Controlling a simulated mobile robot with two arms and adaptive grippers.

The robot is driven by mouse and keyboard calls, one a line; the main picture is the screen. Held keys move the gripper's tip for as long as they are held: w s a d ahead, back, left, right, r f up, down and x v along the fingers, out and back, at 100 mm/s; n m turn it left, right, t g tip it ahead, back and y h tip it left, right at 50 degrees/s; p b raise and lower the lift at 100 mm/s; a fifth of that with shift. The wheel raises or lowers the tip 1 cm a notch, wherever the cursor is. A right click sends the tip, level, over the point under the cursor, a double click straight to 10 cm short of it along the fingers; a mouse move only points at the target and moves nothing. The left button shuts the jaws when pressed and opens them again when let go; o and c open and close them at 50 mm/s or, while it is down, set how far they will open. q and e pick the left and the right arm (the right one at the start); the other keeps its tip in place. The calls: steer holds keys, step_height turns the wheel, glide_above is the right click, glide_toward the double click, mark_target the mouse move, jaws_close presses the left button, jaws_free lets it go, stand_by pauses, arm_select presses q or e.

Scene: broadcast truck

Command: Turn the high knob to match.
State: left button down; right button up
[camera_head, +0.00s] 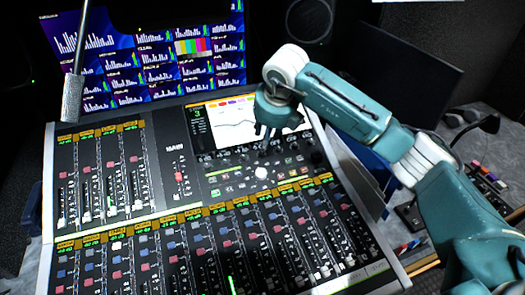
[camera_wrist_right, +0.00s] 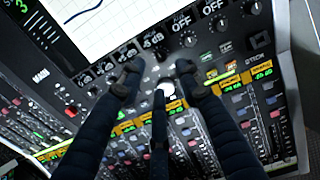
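The mixing console (camera_head: 160,215) has a screen (camera_head: 212,125) with a curve on it. A row of small dark knobs runs below that screen; in the right wrist view, knobs (camera_wrist_right: 190,40) sit under readouts such as "4 dB" and "OFF". I cannot read which knob is marked high. My right gripper (camera_head: 272,125) hangs over the lower screen edge and the knob row. In the right wrist view its dark fingers (camera_wrist_right: 159,74) are spread apart with no object visibly held; whether they touch a knob cannot be told. My left gripper is not in view.
A white round control (camera_head: 261,172) sits below the knob row. Several faders and buttons fill the console's lower part. A microphone (camera_head: 73,97) hangs at the upper left. A monitor wall (camera_head: 150,60) and a dark monitor (camera_head: 400,70) stand behind.

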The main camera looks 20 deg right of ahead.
mark_target(263, 154)
steer(key=p+x, duration=0.1)
steer(key=x, duration=0.6)
steer(key=shift+f+p, duration=0.25)
steer(key=shift+p, duration=0.1)
steer(key=shift+w+f, duration=0.3)
steer(key=shift+f, duration=0.3)
jaws_close()
